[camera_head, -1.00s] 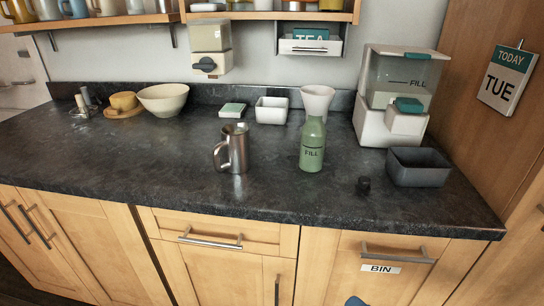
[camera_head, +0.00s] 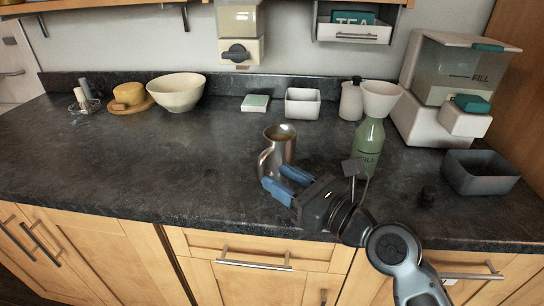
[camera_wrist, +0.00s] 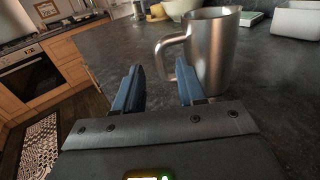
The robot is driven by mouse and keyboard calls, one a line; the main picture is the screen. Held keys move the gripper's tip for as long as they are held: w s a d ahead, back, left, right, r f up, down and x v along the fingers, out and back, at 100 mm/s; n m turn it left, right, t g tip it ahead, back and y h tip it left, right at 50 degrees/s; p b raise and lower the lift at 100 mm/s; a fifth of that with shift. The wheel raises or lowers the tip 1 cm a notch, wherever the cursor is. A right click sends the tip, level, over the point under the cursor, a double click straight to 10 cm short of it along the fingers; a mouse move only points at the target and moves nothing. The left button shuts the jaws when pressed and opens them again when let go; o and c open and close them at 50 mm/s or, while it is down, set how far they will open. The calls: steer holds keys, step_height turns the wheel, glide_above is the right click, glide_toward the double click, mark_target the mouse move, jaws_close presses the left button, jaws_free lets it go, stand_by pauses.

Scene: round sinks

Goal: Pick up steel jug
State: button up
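The steel jug (camera_head: 281,146) stands upright on the dark countertop, its handle toward the left. It also shows in the wrist view (camera_wrist: 212,55), just beyond the fingers, with the handle on its left side. My gripper (camera_head: 277,185) reaches in from the lower right, in front of the jug near its handle. In the wrist view my gripper (camera_wrist: 160,82) has its two blue fingers apart with nothing between them.
A green bottle (camera_head: 368,143) stands right of the jug, partly behind my arm. A grey open bin (camera_head: 480,176) and a dispenser (camera_head: 440,130) stand further right. A white square pot (camera_head: 303,103) and a bowl (camera_head: 176,93) stand behind. The counter left of the jug is clear.

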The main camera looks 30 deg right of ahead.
mark_target(261, 168)
steer(key=x, duration=0.6)
steer(key=shift+a+f, duration=0.1)
steer(key=shift+f, duration=0.15)
jaws_close()
steer(key=shift+r, duration=0.1)
stand_by(0.3)
